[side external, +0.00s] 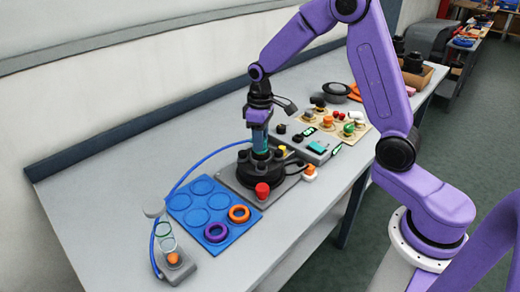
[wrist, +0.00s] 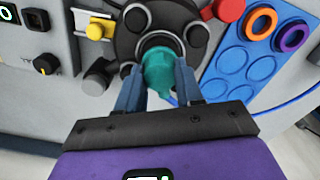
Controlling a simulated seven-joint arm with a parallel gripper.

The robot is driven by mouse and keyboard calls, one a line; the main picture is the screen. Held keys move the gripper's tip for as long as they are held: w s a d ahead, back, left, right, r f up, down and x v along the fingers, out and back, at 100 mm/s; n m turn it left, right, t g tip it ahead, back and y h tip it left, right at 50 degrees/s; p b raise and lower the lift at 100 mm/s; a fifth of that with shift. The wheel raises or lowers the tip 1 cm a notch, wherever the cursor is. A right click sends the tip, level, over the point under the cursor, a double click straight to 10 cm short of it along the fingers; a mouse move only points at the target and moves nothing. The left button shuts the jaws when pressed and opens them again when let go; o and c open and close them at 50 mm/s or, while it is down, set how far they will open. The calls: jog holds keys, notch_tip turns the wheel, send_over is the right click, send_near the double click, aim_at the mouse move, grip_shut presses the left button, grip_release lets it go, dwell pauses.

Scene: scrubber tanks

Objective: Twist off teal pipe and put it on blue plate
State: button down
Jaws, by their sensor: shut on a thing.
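The teal pipe (wrist: 160,72) stands upright in the middle of a round black fixture (wrist: 200,42) in the wrist view. It also shows in the side external view (side external: 260,140) below my gripper. My gripper (wrist: 160,88) points down from above, with a blue finger on each side of the pipe, shut on it. The lower end of the pipe sits in or on the fixture; the exact joint is hidden. The blue plate (side external: 193,222) lies flat beside the fixture, with several ring outlines. An orange ring (side external: 239,214) and a purple ring (side external: 217,232) rest on it.
A red knob (side external: 262,191) and a yellow button (wrist: 95,32) stand close to the fixture. A grey control panel (side external: 310,148) lies behind it. A clear tube stand (side external: 170,246) with a blue hose is at the front left.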

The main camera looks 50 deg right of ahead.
jog(key=shift+r, duration=0.8)
dwell(0.4)
jog(key=shift+r, duration=2.4)
jog(key=s+a+n, duration=0.2)
jog(key=a, duration=0.7)
jog(key=s+a+n, duration=0.2)
jog(key=a, duration=0.7)
jog(key=shift+w+a+f, duration=1)
jog(key=shift+w+f, duration=1.15)
jog(key=shift+f, duration=0.05)
jog(key=shift+w+a+f, duration=1)
jog(key=shift+w+f, duration=1.15)
jog(key=shift+w+a+f, duration=1)
jog(key=shift+w+f, duration=1.15)
jog(key=shift+f, duration=0.05)
jog(key=shift+f, duration=0.15)
